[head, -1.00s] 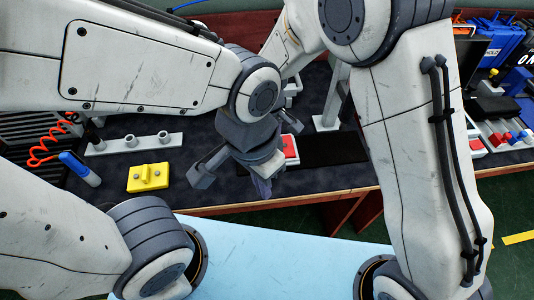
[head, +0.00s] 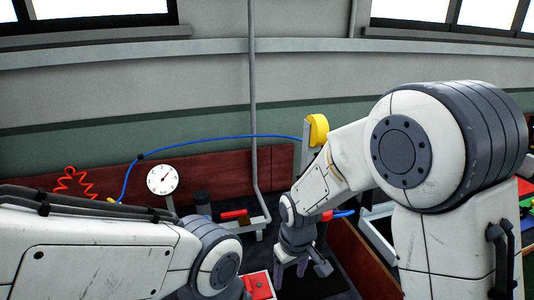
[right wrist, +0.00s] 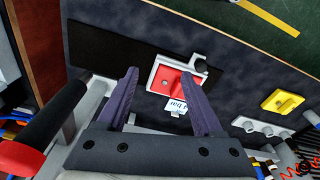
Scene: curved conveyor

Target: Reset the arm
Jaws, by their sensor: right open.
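My right gripper (head: 302,270) is low in the middle of the head view, above the dark work surface. In the right wrist view its two purple fingers (right wrist: 161,72) stand wide apart with nothing between them. Beyond the fingertips, a red block (right wrist: 172,82) sits in a white holder (right wrist: 154,84) on the surface, apart from the gripper. In the head view the red block (head: 259,286) is at the bottom edge, left of the right gripper. My left arm (head: 95,255) comes in from the left; its gripper is not in view.
A gauge (head: 162,179), a blue hose (head: 230,137) and a vertical pipe (head: 253,100) stand at the back wall. A red-handled part (head: 234,214) is behind the red block. The right wrist view also shows a yellow block (right wrist: 283,101) and a red-and-black handle (right wrist: 45,130).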

